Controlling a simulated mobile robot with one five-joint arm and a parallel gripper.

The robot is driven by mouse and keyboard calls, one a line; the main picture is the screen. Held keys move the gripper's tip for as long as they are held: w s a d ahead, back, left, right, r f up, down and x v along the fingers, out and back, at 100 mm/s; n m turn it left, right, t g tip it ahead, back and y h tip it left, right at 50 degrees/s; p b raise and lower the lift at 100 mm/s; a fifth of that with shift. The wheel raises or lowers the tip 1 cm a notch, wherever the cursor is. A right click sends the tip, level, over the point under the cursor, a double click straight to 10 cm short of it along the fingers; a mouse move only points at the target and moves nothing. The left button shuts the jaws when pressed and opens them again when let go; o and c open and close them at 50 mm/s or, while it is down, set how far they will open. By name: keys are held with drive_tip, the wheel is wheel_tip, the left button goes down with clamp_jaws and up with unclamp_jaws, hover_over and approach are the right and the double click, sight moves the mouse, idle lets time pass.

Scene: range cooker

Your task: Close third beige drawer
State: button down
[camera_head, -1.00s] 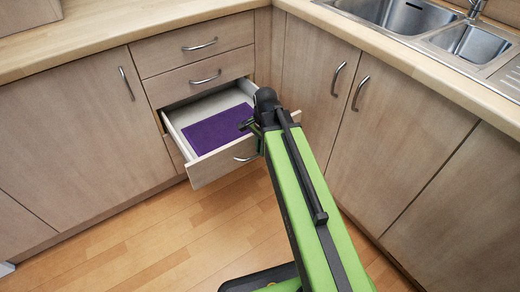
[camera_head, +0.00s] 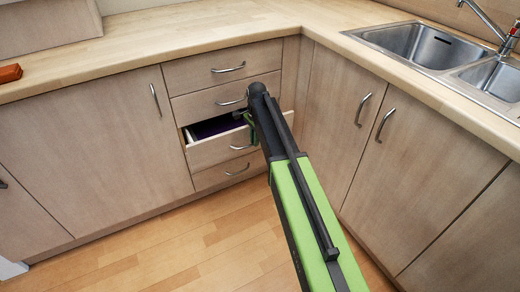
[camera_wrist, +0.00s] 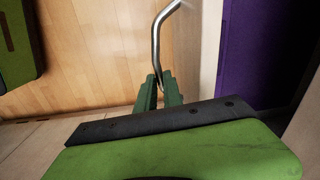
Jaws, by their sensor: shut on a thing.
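The third beige drawer (camera_head: 215,154) in the stack is partly open. A narrow strip of its purple bottom (camera_head: 212,127) shows behind its front. Its curved metal handle (camera_head: 240,147) is on the front, and it also shows in the wrist view (camera_wrist: 156,40). My gripper (camera_wrist: 158,84) has its green fingers closed around one end of this handle. In the head view, my gripper is at the right part of the drawer front, partly hidden by my own arm.
Two shut drawers (camera_head: 224,66) are above and one shut drawer (camera_head: 228,172) is below. Cupboard doors (camera_head: 88,145) flank the stack on both sides. The worktop (camera_head: 180,42) overhangs it, with a sink (camera_head: 420,46) at right. The wooden floor (camera_head: 180,245) in front is clear.

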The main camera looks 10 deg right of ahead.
drive_tip(key=shift+w+a, duration=0.15)
drive_tip(key=shift+w, duration=1.35)
drive_tip(key=c, duration=1.7)
unclamp_jaws()
drive_tip(key=shift+o, duration=1)
drive_tip(key=shift+a, duration=0.1)
drive_tip(key=shift+a, duration=0.1)
drive_tip(key=shift+r, duration=0.1)
